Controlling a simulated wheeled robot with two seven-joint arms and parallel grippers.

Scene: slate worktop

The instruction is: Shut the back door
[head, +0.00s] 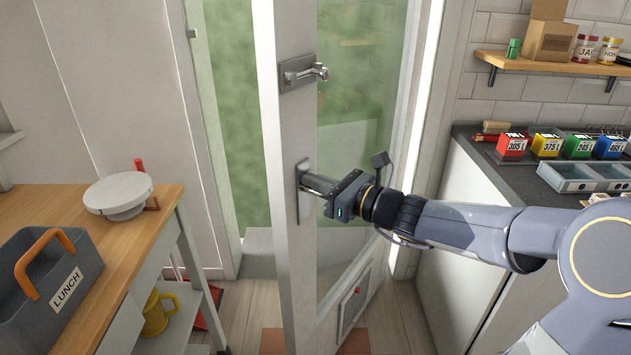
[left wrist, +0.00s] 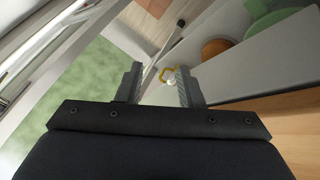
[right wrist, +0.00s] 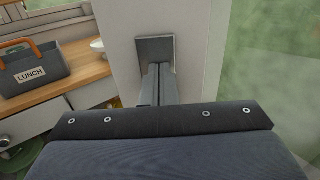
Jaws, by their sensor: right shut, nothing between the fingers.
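The back door (head: 291,130) is a white frame with a glass pane. It stands ajar, swung into the room, with green showing through the gap at its left. A metal handle (head: 303,73) is on its near stile, and a grey plate (head: 303,208) is lower down. My right gripper (head: 304,184) is shut and empty, its fingertips at the plate; whether they press on it I cannot tell. The right wrist view also shows the plate (right wrist: 155,46) beyond the fingers. My left gripper (left wrist: 158,80) shows only in the left wrist view, open, with nothing between its fingers.
At left, a wooden-topped trolley (head: 150,232) holds a grey lunch caddy (head: 40,290) and a white scale (head: 118,193); a yellow mug (head: 157,313) is below. At right, a dark counter (head: 520,168) carries coloured tins and a blue-grey tray (head: 580,178). Floor shows around the door's foot.

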